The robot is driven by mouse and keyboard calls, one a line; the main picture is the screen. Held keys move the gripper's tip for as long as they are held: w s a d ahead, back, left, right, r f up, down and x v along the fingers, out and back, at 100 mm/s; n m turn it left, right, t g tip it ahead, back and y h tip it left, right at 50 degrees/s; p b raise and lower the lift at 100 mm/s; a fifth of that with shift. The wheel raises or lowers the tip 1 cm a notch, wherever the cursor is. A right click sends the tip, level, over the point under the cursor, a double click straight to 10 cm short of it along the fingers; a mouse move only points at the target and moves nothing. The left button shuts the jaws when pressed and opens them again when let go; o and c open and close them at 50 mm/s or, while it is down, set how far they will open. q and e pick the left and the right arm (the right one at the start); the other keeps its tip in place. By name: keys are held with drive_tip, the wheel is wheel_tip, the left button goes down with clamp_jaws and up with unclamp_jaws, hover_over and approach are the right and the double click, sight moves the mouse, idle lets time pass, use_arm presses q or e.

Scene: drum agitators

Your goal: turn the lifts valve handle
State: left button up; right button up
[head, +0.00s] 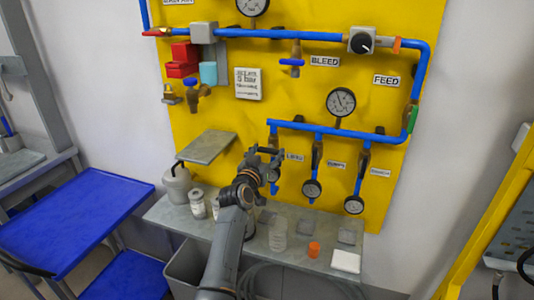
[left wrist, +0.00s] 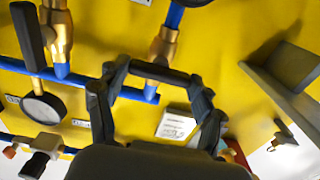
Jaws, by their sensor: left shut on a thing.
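The lifts valve is the leftmost of the three lower branches on the yellow panel, beside a small label (head: 295,156). My left gripper (head: 269,156) is at this valve and covers most of it in the head view. In the left wrist view, the brass valve body (left wrist: 163,46) is on a blue pipe. A dark bar, which looks like the lifts valve handle (left wrist: 158,71), lies crosswise between the fingertips of my left gripper, which is shut on it. The neighbouring valve's dark handle (left wrist: 27,38) lies along its own pipe. My right gripper is not in view.
The middle valve (head: 317,155) and right valve (head: 365,160) stand close on the right, with gauges (head: 312,189) below. A grey shelf (head: 207,146) juts out on the left. Bottles, including a clear one (head: 278,235), stand on the bench below my arm.

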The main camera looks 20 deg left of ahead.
use_arm(q)
drive_tip(key=shift+n, duration=0.3)
drive_tip(key=n+p, duration=0.1)
drive_tip(key=n, duration=0.2)
drive_tip(key=n+p, duration=0.1)
drive_tip(key=n, duration=0.4)
drive_tip(key=shift+a, duration=0.1)
drive_tip(key=n+p, duration=0.1)
drive_tip(key=n, duration=0.4)
drive_tip(key=shift+p, duration=0.4)
drive_tip(key=shift+f+n+p, duration=0.15)
drive_tip(key=shift+n+p, duration=0.25)
drive_tip(key=shift+n, duration=1.7)
drive_tip(key=o, duration=1.2)
drive_tip(key=shift+c, duration=0.2)
drive_tip(key=shift+a, duration=0.1)
